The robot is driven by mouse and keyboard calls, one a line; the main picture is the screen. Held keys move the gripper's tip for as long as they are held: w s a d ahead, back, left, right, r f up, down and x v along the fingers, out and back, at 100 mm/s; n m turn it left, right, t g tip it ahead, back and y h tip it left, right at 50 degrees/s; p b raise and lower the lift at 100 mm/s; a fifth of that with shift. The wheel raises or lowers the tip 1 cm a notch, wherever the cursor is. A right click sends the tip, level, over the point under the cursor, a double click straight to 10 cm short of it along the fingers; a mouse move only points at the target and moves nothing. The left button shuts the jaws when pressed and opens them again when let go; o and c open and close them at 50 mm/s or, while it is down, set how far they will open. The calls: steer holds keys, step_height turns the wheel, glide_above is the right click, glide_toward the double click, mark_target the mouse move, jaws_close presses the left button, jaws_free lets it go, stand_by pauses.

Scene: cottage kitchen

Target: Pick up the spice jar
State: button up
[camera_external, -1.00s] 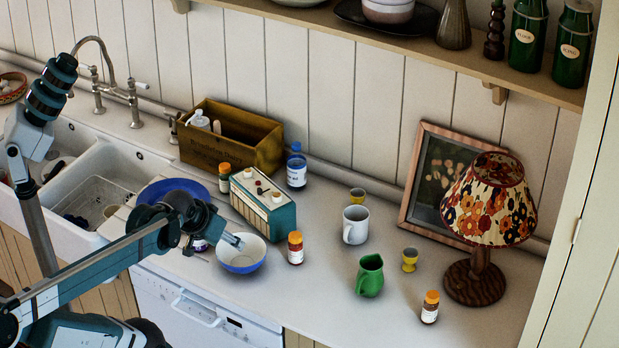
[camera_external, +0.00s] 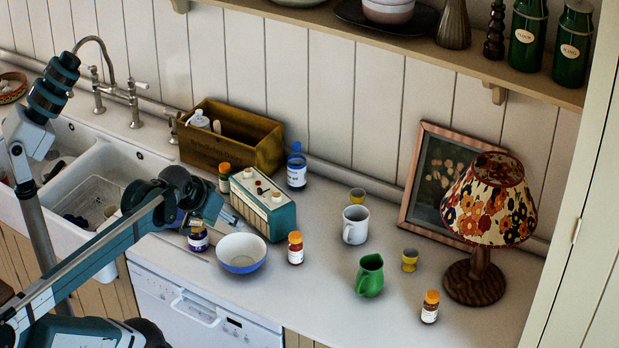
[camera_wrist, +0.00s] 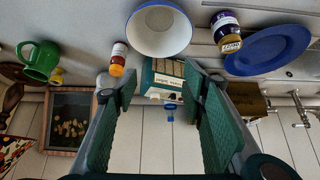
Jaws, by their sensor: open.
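Three orange-capped jars with white labels look like spice jars; I cannot tell which one is meant. One (camera_external: 295,248) stands upright right of the bowl, and it also shows in the wrist view (camera_wrist: 118,58), left of my fingers. Another (camera_external: 430,307) stands near the counter's front right, by the lamp. A third (camera_external: 224,178) stands left of the radio. My gripper (camera_external: 236,220) is open and empty, above the counter in front of the radio. In the wrist view its two fingers (camera_wrist: 152,92) are spread wide apart, with nothing held between them.
A blue plate (camera_wrist: 268,50) lies nearby. A mug (camera_external: 355,225), green pitcher (camera_external: 370,276), egg cup (camera_external: 409,260) and lamp (camera_external: 475,280) stand further right.

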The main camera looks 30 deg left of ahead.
steer(key=w+d+f+n+y+p, duration=0.1)
steer(key=w+d+f+n+y, duration=0.25)
steer(key=w+y, duration=0.65)
steer(key=d+r+n+t+y, duration=0.35)
steer(key=d+n+t, duration=0.2)
steer(key=d, duration=0.85)
steer(key=shift+h, duration=0.45)
steer(key=shift+w+f+p, duration=0.2)
steer(key=shift+f+p, duration=0.1)
steer(key=shift+f, duration=1.9)
steer(key=shift+f, duration=0.15)
